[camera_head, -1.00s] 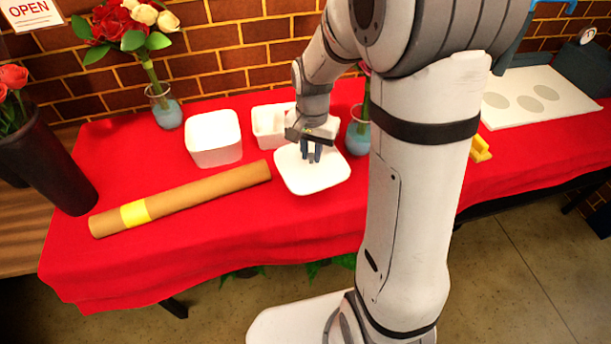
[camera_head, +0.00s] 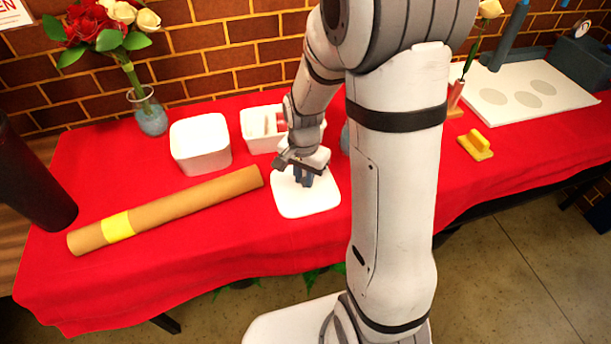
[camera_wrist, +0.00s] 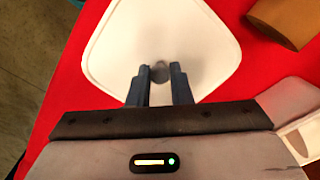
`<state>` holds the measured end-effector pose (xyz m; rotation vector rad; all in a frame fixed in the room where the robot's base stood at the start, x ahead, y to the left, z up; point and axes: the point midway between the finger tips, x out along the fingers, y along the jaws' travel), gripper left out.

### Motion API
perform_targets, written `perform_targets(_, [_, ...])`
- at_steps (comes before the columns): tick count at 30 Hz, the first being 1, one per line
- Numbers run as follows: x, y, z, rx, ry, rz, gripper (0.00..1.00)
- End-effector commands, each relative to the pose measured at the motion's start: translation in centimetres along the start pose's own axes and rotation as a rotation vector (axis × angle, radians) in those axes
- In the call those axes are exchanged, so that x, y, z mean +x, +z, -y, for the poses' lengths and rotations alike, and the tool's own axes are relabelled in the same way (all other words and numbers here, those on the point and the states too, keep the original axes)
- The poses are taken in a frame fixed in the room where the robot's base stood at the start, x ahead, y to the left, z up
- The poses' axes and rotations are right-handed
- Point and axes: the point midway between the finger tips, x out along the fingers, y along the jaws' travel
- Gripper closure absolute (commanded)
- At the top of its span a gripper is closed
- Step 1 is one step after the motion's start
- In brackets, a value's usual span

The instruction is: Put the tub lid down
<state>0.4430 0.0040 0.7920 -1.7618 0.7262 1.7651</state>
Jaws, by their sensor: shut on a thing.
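The tub lid (camera_head: 306,204) is a white square with rounded corners and a small grey knob. In the head view it is level, at or just above the red cloth right of the cardboard tube; I cannot tell whether it touches. My gripper (camera_head: 303,178) points down over its middle. In the wrist view my gripper (camera_wrist: 160,72) has its fingers shut on the knob, and the lid (camera_wrist: 205,40) spreads out beyond the fingertips. The white tub (camera_head: 201,147) stands on the table to the left, apart from the lid.
A cardboard tube (camera_head: 190,203) with a yellow band lies left of the lid. A white divided tray (camera_head: 262,143) stands just behind it. A flower vase (camera_head: 150,115) is at the back left. A yellow block (camera_head: 476,145) and white board (camera_head: 525,95) lie right. Red cloth in front is clear.

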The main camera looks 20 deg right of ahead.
Motion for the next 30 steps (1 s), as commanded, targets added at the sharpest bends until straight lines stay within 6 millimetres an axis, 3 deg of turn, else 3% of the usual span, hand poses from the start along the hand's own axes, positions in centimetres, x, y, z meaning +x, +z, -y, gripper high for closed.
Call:
perform_targets(10, [0.5, -0.1, 0.0, 0.001, -0.001, -0.001, 1.0])
perform_targets(11, [0.3, -0.1, 0.0, 0.001, -0.001, -0.001, 0.79])
perform_targets(18, [0.3, -0.1, 0.0, 0.001, -0.001, -0.001, 0.6])
perform_targets(26, [0.1, -0.1, -0.1, 0.002, -0.001, -0.001, 0.6])
perform_targets(30, [-1.2, -0.2, 0.0, 0.002, -0.003, -0.003, 0.6])
